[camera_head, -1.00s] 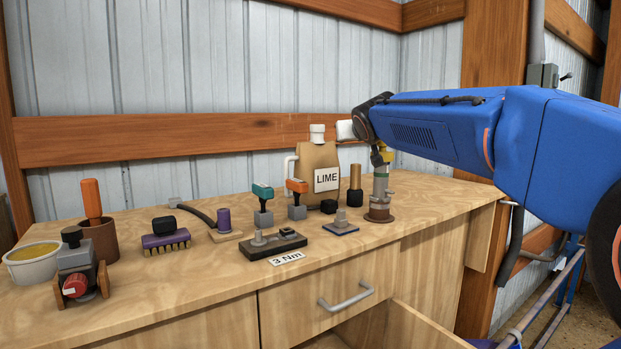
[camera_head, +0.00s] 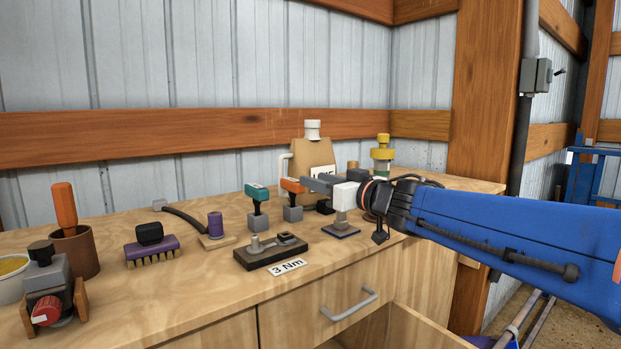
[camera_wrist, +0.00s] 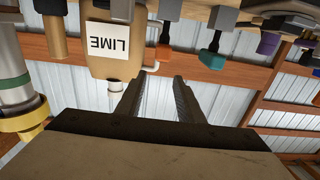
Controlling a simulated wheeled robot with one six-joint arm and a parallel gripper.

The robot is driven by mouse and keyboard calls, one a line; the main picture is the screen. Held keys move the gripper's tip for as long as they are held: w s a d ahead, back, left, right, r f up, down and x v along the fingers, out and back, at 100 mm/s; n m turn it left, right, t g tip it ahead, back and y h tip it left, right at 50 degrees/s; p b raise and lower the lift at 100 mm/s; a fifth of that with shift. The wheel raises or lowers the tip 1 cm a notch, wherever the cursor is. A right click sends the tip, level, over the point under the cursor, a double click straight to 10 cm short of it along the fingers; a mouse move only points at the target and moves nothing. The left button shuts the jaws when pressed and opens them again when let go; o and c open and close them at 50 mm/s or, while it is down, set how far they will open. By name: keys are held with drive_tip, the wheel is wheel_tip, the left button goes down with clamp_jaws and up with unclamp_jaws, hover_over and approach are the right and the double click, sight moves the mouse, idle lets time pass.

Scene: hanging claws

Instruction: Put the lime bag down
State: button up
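The lime bag (camera_head: 318,155) is tan with a white cap, a white handle and a LIME label. It stands upright at the back of the wooden workbench (camera_head: 150,300), its lower part partly hidden by my gripper. My gripper (camera_head: 311,184) is in front of the bag in the head view, pointing left. In the wrist view the bag (camera_wrist: 97,66) appears upside down, beside the left finger. The two dark fingers (camera_wrist: 160,95) are apart, with only wall between them, so my gripper is open and empty.
Orange-handled (camera_head: 291,185) and teal-handled (camera_head: 257,195) tools stand close by the gripper. A yellow-topped post (camera_head: 382,150) stands right of the bag. A dark plate (camera_head: 270,252) and a 3 Nm label (camera_head: 287,267) lie near the front edge. The drawer (camera_head: 420,330) is open.

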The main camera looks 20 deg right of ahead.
approach(282, 169)
drive_tip(key=shift+w+a, duration=0.7)
drive_tip(key=shift+w, duration=0.4)
drive_tip(key=shift+d+x, duration=0.15)
drive_tip(key=shift+x, duration=1.25)
drive_tip(key=shift+d+x, duration=0.15)
drive_tip(key=shift+x, duration=1.25)
drive_tip(key=shift+w+f, duration=0.1)
drive_tip(key=shift+f, duration=0.05)
clamp_jaws()
